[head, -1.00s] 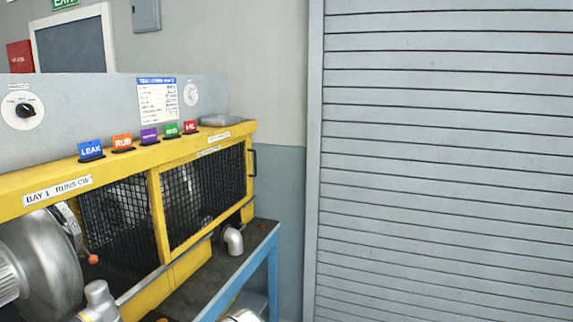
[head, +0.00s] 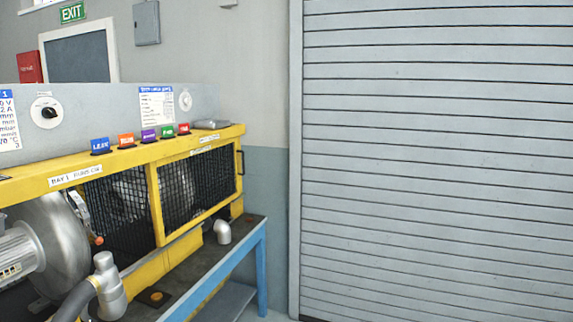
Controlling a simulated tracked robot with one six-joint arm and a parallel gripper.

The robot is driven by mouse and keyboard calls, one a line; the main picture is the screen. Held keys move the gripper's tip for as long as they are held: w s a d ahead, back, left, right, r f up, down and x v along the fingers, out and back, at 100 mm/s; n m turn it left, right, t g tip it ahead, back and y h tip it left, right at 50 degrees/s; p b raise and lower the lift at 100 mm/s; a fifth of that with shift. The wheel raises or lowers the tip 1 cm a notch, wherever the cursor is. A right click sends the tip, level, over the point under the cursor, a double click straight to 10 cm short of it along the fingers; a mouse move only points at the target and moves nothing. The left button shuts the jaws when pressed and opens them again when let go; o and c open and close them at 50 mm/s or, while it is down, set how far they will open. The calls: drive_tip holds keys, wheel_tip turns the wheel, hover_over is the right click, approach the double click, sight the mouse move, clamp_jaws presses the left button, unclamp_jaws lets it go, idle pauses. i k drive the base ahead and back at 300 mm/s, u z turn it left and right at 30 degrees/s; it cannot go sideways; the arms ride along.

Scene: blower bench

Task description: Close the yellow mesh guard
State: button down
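The yellow mesh guard (head: 198,190) shows at left in the head view. It has a yellow frame with dark mesh panels, and a yellow post (head: 154,205) divides the left panel from the right one. A dark handle (head: 241,161) is at its right end. Left of the mesh, under the "BAY 1" label (head: 75,176), a silver blower (head: 62,245) stands with no mesh in front of it. I cannot tell whether the mesh panels are fixed or movable. My gripper is not in view.
A grey elbow pipe with a hose (head: 108,285) stands at the bench front. A smaller elbow (head: 223,231) lies on the blue-legged bench (head: 262,262). Coloured tags (head: 148,136) line the yellow top rail. A grey shutter (head: 435,160) fills the right; the floor before it is mostly out of view.

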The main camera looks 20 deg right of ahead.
sight(164, 241)
drive_tip(key=k, duration=0.2)
drive_tip(key=z, duration=0.4)
drive_tip(key=i, duration=0.65)
drive_tip(key=z, duration=0.45)
drive_tip(key=i, duration=2.2)
drive_tip(key=u, duration=1.25)
drive_tip(key=i, duration=0.85)
drive_tip(key=u, duration=0.55)
